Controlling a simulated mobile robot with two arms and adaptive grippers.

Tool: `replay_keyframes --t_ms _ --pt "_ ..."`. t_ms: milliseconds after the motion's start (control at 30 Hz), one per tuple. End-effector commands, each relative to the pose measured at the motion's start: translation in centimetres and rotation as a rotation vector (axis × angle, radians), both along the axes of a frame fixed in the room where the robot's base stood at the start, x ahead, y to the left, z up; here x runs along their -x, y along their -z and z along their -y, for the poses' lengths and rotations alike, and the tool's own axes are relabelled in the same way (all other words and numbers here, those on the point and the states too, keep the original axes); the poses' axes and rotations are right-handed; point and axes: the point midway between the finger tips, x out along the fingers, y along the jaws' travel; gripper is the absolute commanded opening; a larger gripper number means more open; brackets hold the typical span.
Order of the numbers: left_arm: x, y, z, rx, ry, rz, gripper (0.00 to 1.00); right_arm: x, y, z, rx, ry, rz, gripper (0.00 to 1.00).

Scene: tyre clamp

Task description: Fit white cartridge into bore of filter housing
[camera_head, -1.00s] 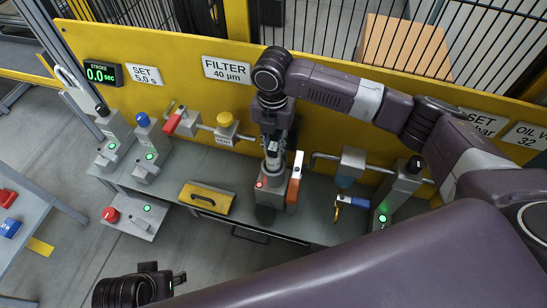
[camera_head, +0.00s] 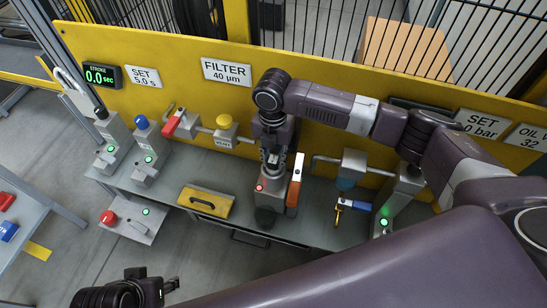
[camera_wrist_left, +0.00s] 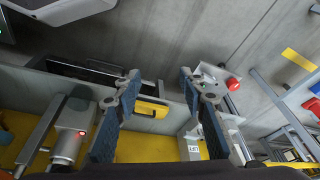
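The grey filter housing (camera_head: 271,186) with a small red light stands on the bench below the FILTER sign. It also shows at the lower left of the left wrist view (camera_wrist_left: 68,146). My right gripper (camera_head: 271,160) points down right over the housing's top. A small pale patch shows between its fingers; I cannot make out whether it is the white cartridge, nor whether the fingers are shut. The bore is hidden by the gripper. My left gripper (camera_wrist_left: 160,100) is open and empty, with its fingers wide apart; it sits at the bottom of the head view (camera_head: 150,288).
An orange-and-white lever (camera_head: 294,186) stands close beside the housing on the right. A yellow case (camera_head: 205,202) lies on the bench to the left. Blue and yellow knobs, a blue-bodied unit (camera_head: 348,180) and a side table (camera_head: 15,232) stand around. A yellow panel (camera_head: 330,135) closes the back.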

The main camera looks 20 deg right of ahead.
Motion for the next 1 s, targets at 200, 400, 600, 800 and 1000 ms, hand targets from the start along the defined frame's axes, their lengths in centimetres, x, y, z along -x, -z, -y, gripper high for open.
replay_keyframes --t_ms 200,400,600,800,1000 --pt "0.0 0.0 0.0 0.000 0.000 0.001 0.38 0.0 0.0 0.0 -0.001 0.000 0.001 0.35" --pt "0.0 0.0 0.0 0.000 0.000 0.000 0.38 0.0 -0.2 0.0 0.000 0.000 0.001 0.35" --pt "-0.5 1.0 0.1 0.001 0.001 -0.002 0.38 -0.1 -2.0 0.0 -0.001 0.001 0.003 0.35" --pt "-1.0 4.0 0.3 0.000 0.004 -0.021 0.38 -0.1 -5.2 -0.1 -0.002 0.000 0.003 0.35" --pt "-1.1 7.2 0.4 0.000 0.006 -0.038 0.38 -0.1 -8.4 -0.1 -0.001 0.000 0.002 0.35"
